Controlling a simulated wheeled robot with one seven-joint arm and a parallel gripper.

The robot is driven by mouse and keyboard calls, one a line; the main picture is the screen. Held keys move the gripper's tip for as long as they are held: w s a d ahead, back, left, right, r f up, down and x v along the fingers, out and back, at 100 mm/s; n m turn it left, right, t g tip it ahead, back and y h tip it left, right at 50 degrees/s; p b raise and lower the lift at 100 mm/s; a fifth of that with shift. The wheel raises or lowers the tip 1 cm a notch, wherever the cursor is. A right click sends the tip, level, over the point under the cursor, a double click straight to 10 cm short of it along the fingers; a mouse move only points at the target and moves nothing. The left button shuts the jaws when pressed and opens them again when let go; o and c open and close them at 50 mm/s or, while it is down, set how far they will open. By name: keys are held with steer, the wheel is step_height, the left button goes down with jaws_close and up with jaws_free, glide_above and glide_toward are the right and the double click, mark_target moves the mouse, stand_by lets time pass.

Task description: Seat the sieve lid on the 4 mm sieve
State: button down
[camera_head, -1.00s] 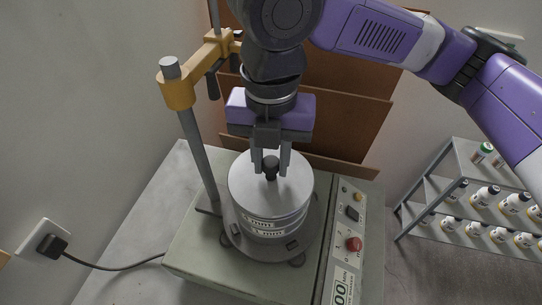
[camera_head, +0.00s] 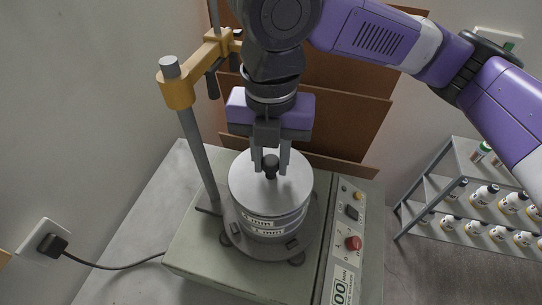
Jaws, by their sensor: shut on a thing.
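The sieve lid (camera_head: 250,184) is a round, flat metal disc with a dark knob (camera_head: 271,168) in its middle. It lies level over the top of the sieve stack (camera_head: 266,226). Whether a thin gap is left between lid and top sieve I cannot tell. White labels with "mm" show on the stack's front, but their numbers are partly unreadable. My gripper (camera_head: 271,166) points down from above, with its two fingers shut on the lid's knob. The stack stands upright on the shaker's round plate.
The shaker body (camera_head: 190,255) has a panel with a red knob (camera_head: 353,243) on the right. A grey post (camera_head: 196,145) with a yellow clamp arm (camera_head: 178,92) rises at the left. Brown boards stand behind. A rack of bottles (camera_head: 459,200) is at the right.

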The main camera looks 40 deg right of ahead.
mark_target(271, 159)
steer(key=shift+f+b, duration=0.3)
steer(key=shift+f, duration=0.25)
stand_by(0.4)
steer(key=c, duration=1.1)
jaws_free()
steer(key=shift+o, duration=0.2)
steer(key=shift+r, duration=3.95)
